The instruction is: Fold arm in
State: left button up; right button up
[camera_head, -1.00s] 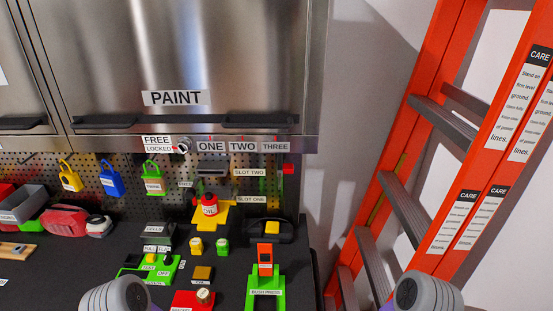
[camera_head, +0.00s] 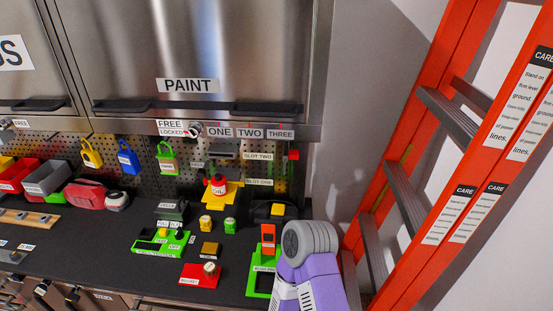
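One of my arms (camera_head: 308,262) shows at the lower right, a grey rounded joint with a purple and white link below it. It covers part of the bench's right end and part of the green press. No gripper fingers show in the head view. My other arm is out of the picture.
The steel toolchest (camera_head: 200,50) has a PAINT label and dark handles. An orange ladder (camera_head: 425,130) stands at the right.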

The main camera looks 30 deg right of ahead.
aim_at(288, 154)
jog(key=u, duration=0.25)
jog(key=k, duration=0.2)
jog(key=z, duration=0.95)
